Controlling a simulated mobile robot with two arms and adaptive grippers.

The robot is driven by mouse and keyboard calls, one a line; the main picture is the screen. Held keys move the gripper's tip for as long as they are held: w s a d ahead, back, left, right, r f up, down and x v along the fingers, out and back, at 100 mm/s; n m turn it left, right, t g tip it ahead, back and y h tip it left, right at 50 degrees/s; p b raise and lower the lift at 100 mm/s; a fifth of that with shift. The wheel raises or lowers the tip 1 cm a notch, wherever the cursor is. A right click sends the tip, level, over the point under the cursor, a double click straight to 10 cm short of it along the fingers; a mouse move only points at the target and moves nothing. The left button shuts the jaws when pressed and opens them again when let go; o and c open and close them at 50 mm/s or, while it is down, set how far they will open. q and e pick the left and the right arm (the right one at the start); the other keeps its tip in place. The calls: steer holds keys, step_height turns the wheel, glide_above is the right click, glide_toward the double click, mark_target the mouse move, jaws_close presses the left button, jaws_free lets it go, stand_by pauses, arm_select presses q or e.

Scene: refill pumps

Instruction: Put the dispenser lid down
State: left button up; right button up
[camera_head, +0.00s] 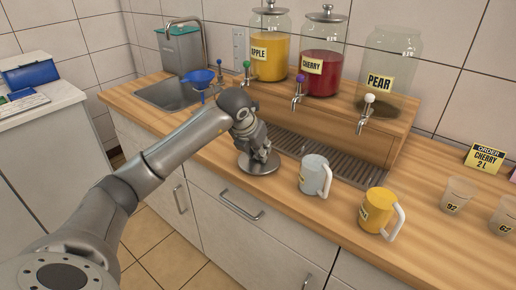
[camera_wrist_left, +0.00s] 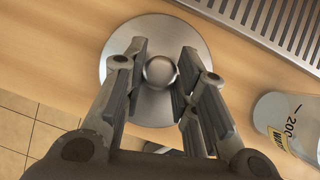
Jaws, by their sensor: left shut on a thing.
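The dispenser lid (camera_head: 258,170) is a round steel disc with a ball knob, lying flat at the front of the wooden counter. My left gripper (camera_head: 261,156) is above it, shut on the knob. In the left wrist view the lid (camera_wrist_left: 153,28) shows from above, with its knob between the two fingers. I cannot tell whether the disc touches the counter. The PEAR dispenser (camera_head: 393,46) is without a lid, and its jar looks nearly empty. My right gripper is not in view.
The APPLE (camera_head: 270,50) and CHERRY (camera_head: 322,60) dispensers have lids on. A grey mug (camera_head: 312,174) and a yellow mug (camera_head: 375,211) stand right of the lid. A drip grate (camera_head: 340,165) lies behind. The sink (camera_head: 165,95) and a blue funnel (camera_head: 200,77) are left.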

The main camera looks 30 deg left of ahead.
arm_select(q)
steer(key=o, duration=1.1)
steer(key=shift+c, duration=0.2)
steer(key=shift+r, duration=0.1)
steer(key=v, duration=1.2)
steer(key=shift+b, duration=0.35)
